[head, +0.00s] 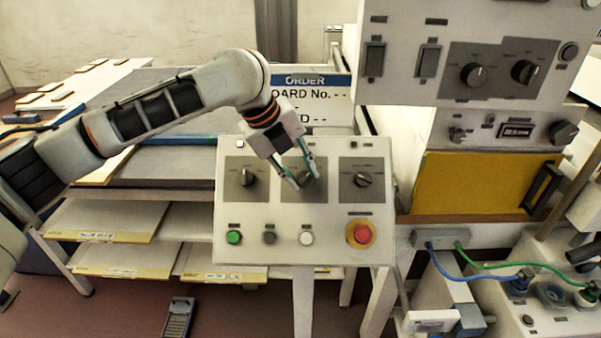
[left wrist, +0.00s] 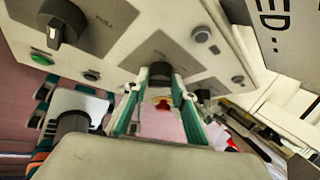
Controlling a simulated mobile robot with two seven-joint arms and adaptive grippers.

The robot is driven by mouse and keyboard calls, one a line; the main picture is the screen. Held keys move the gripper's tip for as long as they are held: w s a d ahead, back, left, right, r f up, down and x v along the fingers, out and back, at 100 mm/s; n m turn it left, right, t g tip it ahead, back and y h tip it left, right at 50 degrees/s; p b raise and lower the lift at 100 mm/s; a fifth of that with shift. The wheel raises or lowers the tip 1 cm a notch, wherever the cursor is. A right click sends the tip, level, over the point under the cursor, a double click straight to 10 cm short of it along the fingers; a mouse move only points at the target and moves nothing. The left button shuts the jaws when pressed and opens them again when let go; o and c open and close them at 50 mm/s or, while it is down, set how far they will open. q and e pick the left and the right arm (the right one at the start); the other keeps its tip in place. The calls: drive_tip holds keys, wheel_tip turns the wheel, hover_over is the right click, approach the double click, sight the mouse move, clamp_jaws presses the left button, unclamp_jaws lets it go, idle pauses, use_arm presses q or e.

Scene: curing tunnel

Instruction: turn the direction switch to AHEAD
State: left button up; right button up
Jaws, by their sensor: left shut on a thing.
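The control panel (head: 232,210) stands at the centre of the head view with three dark rotary knobs in a row. My left gripper (head: 304,178) is shut on the middle knob (head: 309,183), its fingers on either side of it. In the left wrist view the left gripper (left wrist: 157,100) shows its two green-edged fingers around the dark middle knob (left wrist: 160,72). The left knob (head: 246,177) and right knob (head: 363,180) are free. The labels are too small to read, so I cannot tell which knob is the direction switch. My right gripper is not in view.
Below the knobs are a green button (head: 233,237), a grey button, a white button (head: 306,238) and a red stop button (head: 361,233) on yellow. A larger cabinet (head: 400,88) with switches stands at the right. An order sign (head: 318,98) stands behind the panel.

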use_arm(q)
drive_tip(key=shift+f, duration=0.15)
drive_tip(key=o, duration=1.1)
drive_tip(key=shift+r, duration=0.2)
drive_tip(key=v, duration=1.1)
drive_tip(key=shift+s+a+r, duration=0.15)
drive_tip(key=shift+a+r, duration=0.05)
drive_tip(key=shift+r, duration=0.15)
